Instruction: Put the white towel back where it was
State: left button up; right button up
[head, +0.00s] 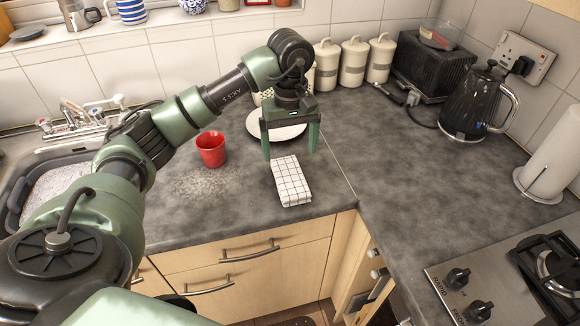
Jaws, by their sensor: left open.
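The white towel (291,183) with a dark grid pattern lies folded flat on the grey counter, near its front edge. My left gripper (291,153) is open and points down above the far end of the towel. Its two fingers are spread wider than the towel, and nothing shows between them. I cannot tell exactly how high the fingertips are above the counter. My right gripper is out of view.
A red cup (211,149) stands left of the towel, beside a pale speckled patch (205,184) on the counter. A white plate (255,123) lies behind the gripper. A black kettle (474,102) and a hob (520,285) are to the right.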

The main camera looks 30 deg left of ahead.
pick_arm(q)
notch_tip(320, 180, up, 4)
dwell(0.7)
